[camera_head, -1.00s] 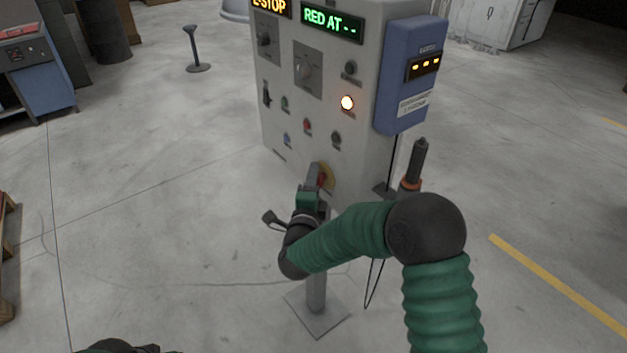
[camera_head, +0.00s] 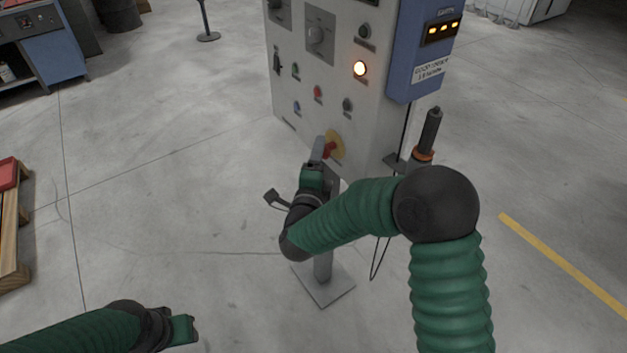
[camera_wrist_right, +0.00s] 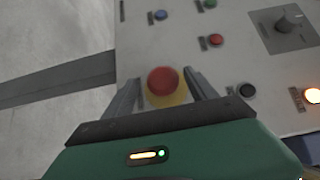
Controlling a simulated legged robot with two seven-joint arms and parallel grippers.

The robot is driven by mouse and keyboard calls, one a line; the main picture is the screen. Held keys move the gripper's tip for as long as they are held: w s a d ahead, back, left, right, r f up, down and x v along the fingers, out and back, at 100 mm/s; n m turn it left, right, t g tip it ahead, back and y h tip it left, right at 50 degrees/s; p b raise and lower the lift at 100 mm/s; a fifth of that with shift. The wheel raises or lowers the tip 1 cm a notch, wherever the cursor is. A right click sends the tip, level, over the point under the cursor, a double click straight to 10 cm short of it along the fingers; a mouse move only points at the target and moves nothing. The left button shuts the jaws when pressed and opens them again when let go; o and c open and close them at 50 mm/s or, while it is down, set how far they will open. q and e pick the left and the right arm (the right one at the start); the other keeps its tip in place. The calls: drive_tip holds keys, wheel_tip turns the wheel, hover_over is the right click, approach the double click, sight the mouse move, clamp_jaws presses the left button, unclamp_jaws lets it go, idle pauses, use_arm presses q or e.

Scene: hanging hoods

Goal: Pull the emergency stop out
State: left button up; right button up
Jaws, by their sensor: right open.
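The emergency stop is a red mushroom button (camera_wrist_right: 163,82) on a yellow disc (camera_wrist_right: 166,100), low on the grey control panel. My right gripper (camera_wrist_right: 165,84) is open, with one finger on each side of the red button in the right wrist view. I cannot tell whether the fingers touch it. In the head view my right gripper (camera_head: 320,150) is at the panel's lower edge. My left gripper (camera_head: 190,328) is low at the left, away from the panel; its fingers are unclear.
The control panel (camera_head: 300,90) carries several knobs and buttons and a lit orange lamp (camera_head: 360,69). A blue box (camera_head: 425,60) is on its right side. A stand with a square foot (camera_head: 323,283) is below. Open floor lies left.

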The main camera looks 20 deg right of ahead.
drive_tip(key=v, duration=1.4)
drive_tip(key=shift+s+b, duration=0.25)
drive_tip(key=shift+b, duration=0.1)
drive_tip(key=s+d+f+n+g+y+p, duration=0.3)
drive_tip(key=s+n+g, duration=0.4)
drive_tip(key=n, duration=0.4)
drive_tip(key=s+d+f+n+g+y+p, duration=0.3)
drive_tip(key=s+n, duration=0.6)
drive_tip(key=n, duration=0.3)
drive_tip(key=d+g+y+p, duration=0.1)
drive_tip(key=d+g+p, duration=0.1)
drive_tip(key=g, duration=0.1)
drive_tip(key=shift+f+g+y+p, duration=0.3)
drive_tip(key=shift+g, duration=0.1)
